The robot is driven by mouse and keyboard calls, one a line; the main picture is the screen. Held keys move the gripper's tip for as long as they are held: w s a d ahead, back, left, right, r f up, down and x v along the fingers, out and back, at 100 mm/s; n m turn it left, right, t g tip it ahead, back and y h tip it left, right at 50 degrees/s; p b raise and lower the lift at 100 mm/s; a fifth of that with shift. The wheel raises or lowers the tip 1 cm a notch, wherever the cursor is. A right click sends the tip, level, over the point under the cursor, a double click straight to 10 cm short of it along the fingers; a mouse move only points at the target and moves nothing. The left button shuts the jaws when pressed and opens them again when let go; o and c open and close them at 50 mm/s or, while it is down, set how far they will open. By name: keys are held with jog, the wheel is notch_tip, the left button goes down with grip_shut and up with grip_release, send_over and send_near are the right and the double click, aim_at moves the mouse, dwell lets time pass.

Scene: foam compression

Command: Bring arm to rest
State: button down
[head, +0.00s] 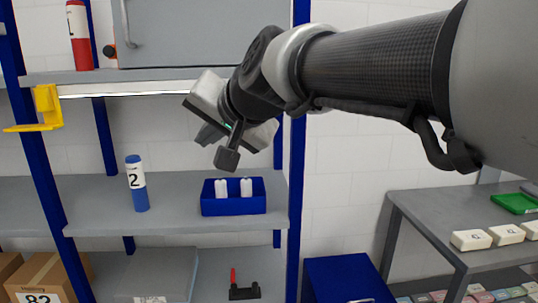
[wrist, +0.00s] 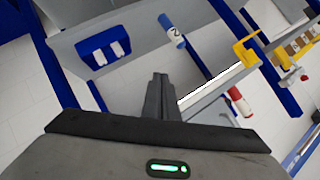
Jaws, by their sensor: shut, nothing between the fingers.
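My gripper (head: 226,158) hangs in the air in front of the shelf unit, above and in front of the blue bin. In the wrist view its fingers (wrist: 158,85) are together with nothing between them. My arm reaches in from the right of the head view.
A blue bin (head: 233,211) with two white bottles and a blue bottle marked 2 (head: 138,190) stand on the middle shelf (head: 95,192). A red-and-white bottle (head: 79,38) and grey cabinet (head: 210,30) are above. A yellow bracket (head: 46,107) juts out left. A grey table (head: 420,212) stands right.

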jog(key=s+d+f+n+g+h, duration=0.1)
jog(key=s+d+f+g+h, duration=0.1)
jog(key=s+d+f, duration=0.7)
jog(key=s+d+f+g+h+p, duration=0.1)
jog(key=s+d+f+h, duration=0.4)
jog(key=s+d+f, duration=0.5)
jog(key=d+g, duration=0.1)
jog(key=d, duration=0.5)
jog(key=shift+d+n+p, duration=0.3)
jog(key=shift+d+n, duration=0.1)
jog(key=shift+s+f, duration=0.1)
